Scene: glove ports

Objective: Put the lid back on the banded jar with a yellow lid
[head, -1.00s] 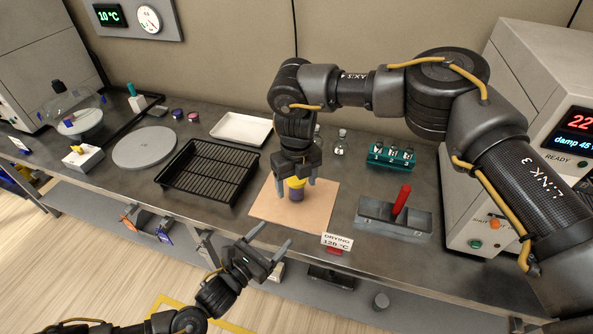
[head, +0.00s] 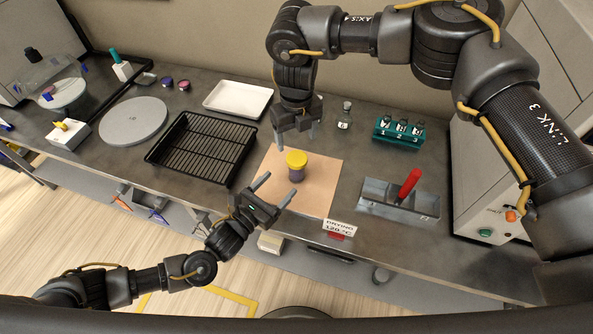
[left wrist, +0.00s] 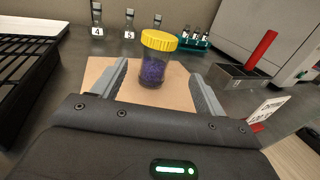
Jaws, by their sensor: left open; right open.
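The jar (head: 295,174) stands upright on a tan mat (head: 316,190), with the yellow lid (head: 296,158) on its top. In the left wrist view the jar (left wrist: 153,70) is clear with purple contents, and the lid (left wrist: 159,40) covers its mouth; I cannot tell if it is fully tightened. My left gripper (head: 277,188) is open and empty, in front of the jar, its fingers pointing at it. In the left wrist view the jar appears between the two fingertips (left wrist: 158,72). My right gripper (head: 296,135) is open and empty, behind and above the jar, apart from the lid.
A black rack (head: 200,148) and a white tray (head: 238,99) lie left of the mat. A grey holder with a red handle (head: 398,200), a teal vial rack (head: 398,132) and a sign (head: 338,228) stand to the right. A small bottle (head: 345,115) is behind.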

